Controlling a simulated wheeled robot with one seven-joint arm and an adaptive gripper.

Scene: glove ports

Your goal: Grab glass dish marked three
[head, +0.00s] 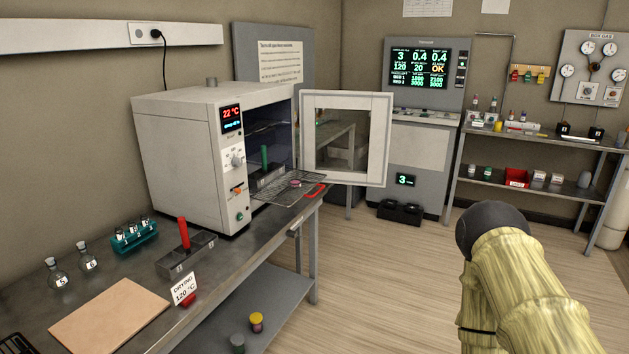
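No dish with a readable three shows. A small round dish with pinkish contents (296,184) sits on the wire rack (290,190) that sticks out of the open oven (190,150); any mark on it is too small to read. The rack has a red handle (315,191) at its front right. A green upright thing (264,158) stands inside the oven. My arm, in a yellowish sleeve with a dark rounded end, shows at the lower right, well apart from the oven. My gripper's fingers are not in view.
The oven door (346,138) stands open to the right. The bench (225,260) holds a grey box with a red handle (186,255), labelled flasks (60,282), a teal vial rack (135,236), a board (109,315) and a drying sign (184,289). The floor (400,275) is clear.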

